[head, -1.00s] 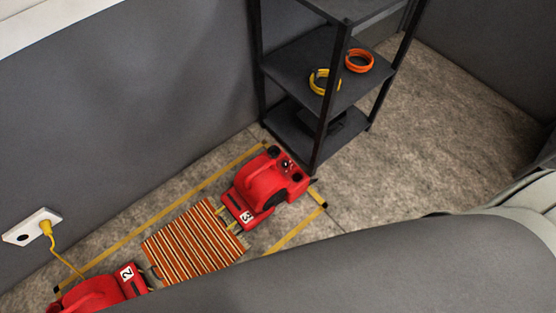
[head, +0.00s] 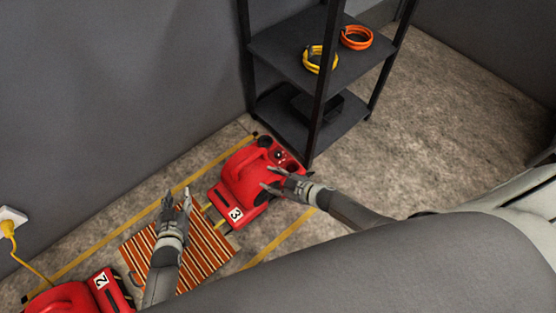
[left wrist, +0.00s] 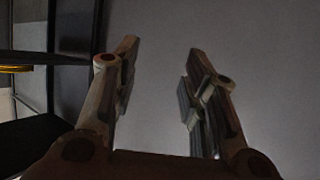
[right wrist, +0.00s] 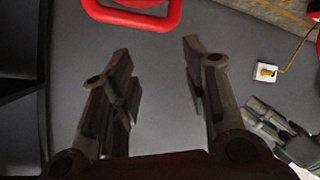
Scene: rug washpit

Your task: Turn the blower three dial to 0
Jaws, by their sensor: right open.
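The red blower marked 3 (head: 243,184) sits on the floor by the shelf in the head view. Its dial (head: 278,155) is on the dark-trimmed panel at its far right end; its setting is too small to read. My right gripper (head: 267,178) is open at the blower's right side, just short of the panel; contact cannot be told. The right wrist view shows its spread, empty fingers (right wrist: 160,75) and a red handle (right wrist: 132,14) beyond. My left gripper (head: 175,200) is open and empty above the striped rug, left of the blower; its fingers (left wrist: 160,75) show apart in the left wrist view.
A black shelf (head: 285,57) with a yellow coil (head: 310,62) and an orange coil (head: 356,39) stands behind the blower. The striped rug (head: 205,250) lies beside a red blower marked 2 (head: 75,297). A wall socket (head: 12,216) is at left.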

